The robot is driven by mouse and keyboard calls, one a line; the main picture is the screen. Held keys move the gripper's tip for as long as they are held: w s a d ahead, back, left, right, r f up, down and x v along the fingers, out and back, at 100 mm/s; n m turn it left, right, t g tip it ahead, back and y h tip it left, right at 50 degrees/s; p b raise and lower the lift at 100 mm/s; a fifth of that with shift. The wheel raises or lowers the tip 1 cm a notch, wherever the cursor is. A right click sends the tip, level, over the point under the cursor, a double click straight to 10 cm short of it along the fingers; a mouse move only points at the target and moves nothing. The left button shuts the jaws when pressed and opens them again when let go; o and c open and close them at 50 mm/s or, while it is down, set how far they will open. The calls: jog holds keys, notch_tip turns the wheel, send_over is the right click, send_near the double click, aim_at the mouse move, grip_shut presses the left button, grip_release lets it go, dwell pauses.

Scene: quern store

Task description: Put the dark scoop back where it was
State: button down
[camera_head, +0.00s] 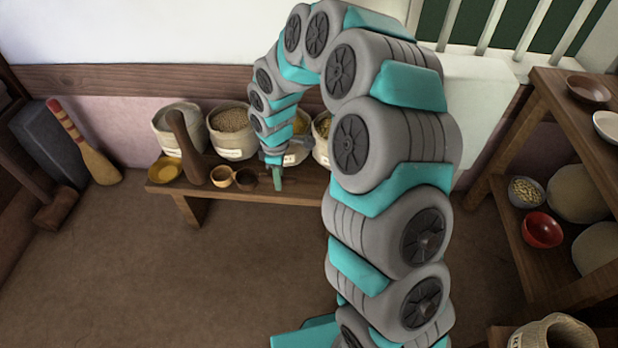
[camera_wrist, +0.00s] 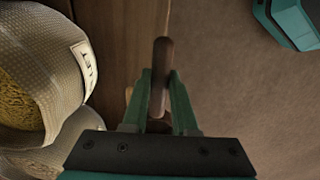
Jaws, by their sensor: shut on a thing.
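The dark scoop (camera_head: 246,180) shows at the front edge of the bench, beside a lighter wooden scoop (camera_head: 221,177). My gripper (camera_head: 277,184) is just right of the dark scoop, at the bench's front edge. In the wrist view my gripper (camera_wrist: 163,82) is shut with its two green fingers on either side of a dark brown bar, the dark scoop's handle (camera_wrist: 161,62). The scoop's bowl is mostly hidden there. I cannot tell whether the scoop rests on the bench or hangs just above it.
The low bench (camera_head: 305,193) carries several sacks, including a grain sack (camera_head: 231,130), a leaning pestle (camera_head: 185,147) and a yellow dish (camera_head: 164,170). A sack (camera_wrist: 45,75) stands close left in the wrist view. Shelves (camera_head: 545,235) with bowls stand right. The floor before the bench is clear.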

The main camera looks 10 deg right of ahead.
send_over(313, 187)
jog(key=shift+f, duration=0.4)
jog(key=shift+d+f, duration=0.1)
jog(key=shift+f, duration=1.7)
jog(key=c, duration=0.7)
grip_release()
jog(key=shift+f, duration=0.1)
notch_tip(313, 187, up, 12)
jog(key=s+a+r+m, duration=0.1)
jog(key=s+r+m, duration=0.2)
jog(key=s+r, duration=0.35)
jog(key=s+r+m, duration=0.2)
jog(key=s+r, duration=0.2)
jog(key=s, duration=0.5)
jog(key=s+m, duration=0.3)
jog(key=s, duration=0.3)
jog(key=s+r+m+g, duration=0.1)
jog(key=s+m, duration=0.2)
jog(key=s, duration=0.4)
jog(key=s+d+m, duration=0.1)
jog(key=s+m, duration=0.2)
jog(key=s, duration=0.3)
jog(key=shift+s+r+g, duration=0.25)
jog(key=shift+s+g, duration=0.15)
